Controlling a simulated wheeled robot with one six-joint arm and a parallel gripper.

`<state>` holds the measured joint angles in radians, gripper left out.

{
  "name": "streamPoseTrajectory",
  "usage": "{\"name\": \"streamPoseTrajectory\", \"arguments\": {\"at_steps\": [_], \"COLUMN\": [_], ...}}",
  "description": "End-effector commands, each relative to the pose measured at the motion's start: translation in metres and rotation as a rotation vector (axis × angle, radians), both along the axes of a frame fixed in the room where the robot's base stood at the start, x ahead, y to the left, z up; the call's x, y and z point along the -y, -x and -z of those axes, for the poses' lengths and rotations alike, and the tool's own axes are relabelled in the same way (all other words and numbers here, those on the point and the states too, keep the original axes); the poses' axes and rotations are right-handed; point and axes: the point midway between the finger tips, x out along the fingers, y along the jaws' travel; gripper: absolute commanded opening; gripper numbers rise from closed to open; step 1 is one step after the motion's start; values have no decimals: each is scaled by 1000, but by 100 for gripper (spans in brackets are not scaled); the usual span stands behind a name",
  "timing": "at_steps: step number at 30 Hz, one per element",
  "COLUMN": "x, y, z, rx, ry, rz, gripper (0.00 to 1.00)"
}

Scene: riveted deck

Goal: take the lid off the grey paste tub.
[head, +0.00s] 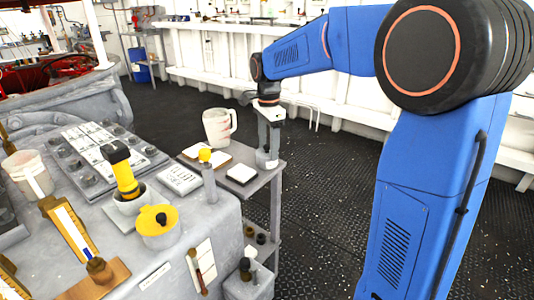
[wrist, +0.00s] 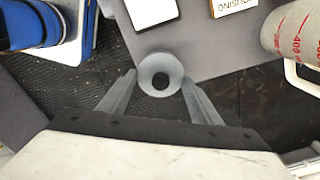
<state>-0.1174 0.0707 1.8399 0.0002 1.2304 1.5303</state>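A grey tub (head: 158,238) stands near the front right corner of the grey bench. Its yellow lid (head: 150,219) with a black knob is on top. My gripper (head: 268,148) is well to the right of and behind the tub, by the small side table. In the wrist view my gripper (wrist: 160,80) has its fingers spread. The tub is not in the wrist view.
A white jug (head: 218,127) and tiles occupy the side table (head: 264,185). The dark floor (head: 330,185) right of it is clear.

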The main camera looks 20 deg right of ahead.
Motion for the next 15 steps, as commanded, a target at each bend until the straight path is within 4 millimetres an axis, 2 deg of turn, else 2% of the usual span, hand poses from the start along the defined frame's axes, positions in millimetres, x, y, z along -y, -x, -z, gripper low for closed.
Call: {"name": "streamPoseTrajectory", "arguments": {"at_steps": [1,2,15], "x": [0,0,0], "y": [0,0,0], "z": [0,0,-6], "rx": [0,0,2], "ry": [0,0,0], "rz": [0,0,0], "gripper": [44,37,36]}}
